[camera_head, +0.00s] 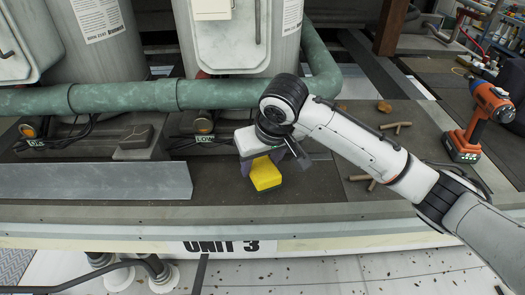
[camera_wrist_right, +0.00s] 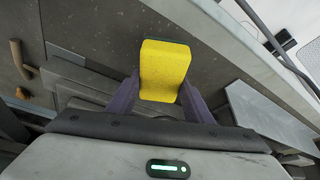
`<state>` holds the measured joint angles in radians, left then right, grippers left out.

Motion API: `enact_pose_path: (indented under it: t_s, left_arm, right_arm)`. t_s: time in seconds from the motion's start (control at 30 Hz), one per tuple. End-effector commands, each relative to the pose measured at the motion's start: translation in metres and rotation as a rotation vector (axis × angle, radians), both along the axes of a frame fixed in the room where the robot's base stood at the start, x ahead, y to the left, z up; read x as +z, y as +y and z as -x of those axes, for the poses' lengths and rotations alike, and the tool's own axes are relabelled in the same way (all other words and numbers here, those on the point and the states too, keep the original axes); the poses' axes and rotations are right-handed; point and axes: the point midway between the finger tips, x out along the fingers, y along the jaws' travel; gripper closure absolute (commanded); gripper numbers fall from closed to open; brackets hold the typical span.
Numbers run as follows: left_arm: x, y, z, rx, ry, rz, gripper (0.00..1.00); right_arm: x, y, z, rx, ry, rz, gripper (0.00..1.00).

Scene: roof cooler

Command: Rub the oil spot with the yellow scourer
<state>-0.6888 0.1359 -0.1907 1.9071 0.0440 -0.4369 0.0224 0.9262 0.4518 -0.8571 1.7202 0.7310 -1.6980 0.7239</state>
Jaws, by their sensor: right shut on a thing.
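The yellow scourer (camera_head: 265,174) is a bright yellow block with a dark underside. It is held between the fingers of my right gripper (camera_head: 272,160), over or on the dark surface in front of the unit; I cannot tell whether it touches. In the right wrist view the scourer (camera_wrist_right: 164,70) sits between the two purple fingers of my right gripper (camera_wrist_right: 158,98), which are shut on it. The oil spot cannot be made out in either view. My left gripper is not in view.
A grey metal strip (camera_head: 95,181) lies left of the scourer. A green pipe (camera_head: 150,95) runs behind. A grey block (camera_head: 136,137) sits at the back left. An orange drill (camera_head: 480,120) stands at the right, with brown pieces (camera_head: 397,127) nearer. The dark surface around the scourer is mostly clear.

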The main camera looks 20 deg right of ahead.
Motion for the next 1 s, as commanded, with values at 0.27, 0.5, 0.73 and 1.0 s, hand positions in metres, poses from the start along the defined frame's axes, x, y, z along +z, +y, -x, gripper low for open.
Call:
enact_pose_path:
  t_s: [0.27, 0.5, 0.73, 1.0]
  left_arm:
    - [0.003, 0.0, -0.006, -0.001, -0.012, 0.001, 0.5]
    - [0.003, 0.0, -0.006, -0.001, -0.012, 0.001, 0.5]
    - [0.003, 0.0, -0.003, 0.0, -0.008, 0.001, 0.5]
    - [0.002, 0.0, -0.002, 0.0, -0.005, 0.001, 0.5]
  right_arm:
    - [0.026, 0.004, -0.001, 0.008, -0.003, -0.001, 0.75]
    - [0.037, 0.005, -0.001, 0.011, -0.001, 0.0, 0.75]
    - [0.037, 0.005, -0.001, 0.01, 0.0, 0.0, 0.75]
    - [0.037, 0.005, -0.001, 0.009, 0.0, 0.001, 0.75]
